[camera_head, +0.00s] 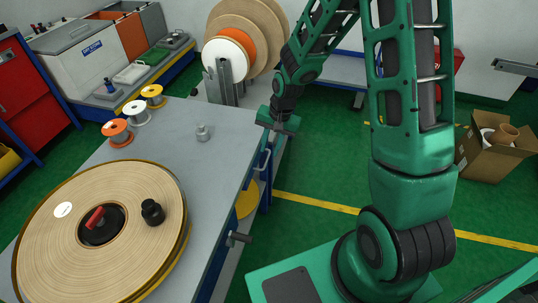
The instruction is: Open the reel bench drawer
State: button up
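The reel bench (205,150) has a grey top and fills the left and centre, with its right side facing the aisle. A pale, loop-shaped handle (264,160) shows on that side, just below the top edge. The drawer front is seen at a steep angle, and I see no clear gap around it. My gripper (278,123) is by the bench's right edge, beyond and slightly above the handle, apart from it in the picture. Its fingers are too small and dark to tell whether they are open.
A large tape reel (140,230) lies on the bench, with small spools (136,112) and a metal weight (203,132) behind it. A dark knob (238,238) juts from the bench side. Big reels (250,35) stand behind.

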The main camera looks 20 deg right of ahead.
aim_at(267, 160)
jog(key=shift+w+a+f, duration=0.15)
jog(key=shift+a+f, duration=0.05)
jog(key=shift+f, duration=1)
jog(key=shift+w+a+f, duration=0.1)
jog(key=shift+a+f, duration=0.05)
jog(key=shift+f, duration=1)
jog(key=shift+c, duration=0.2)
grip_shut()
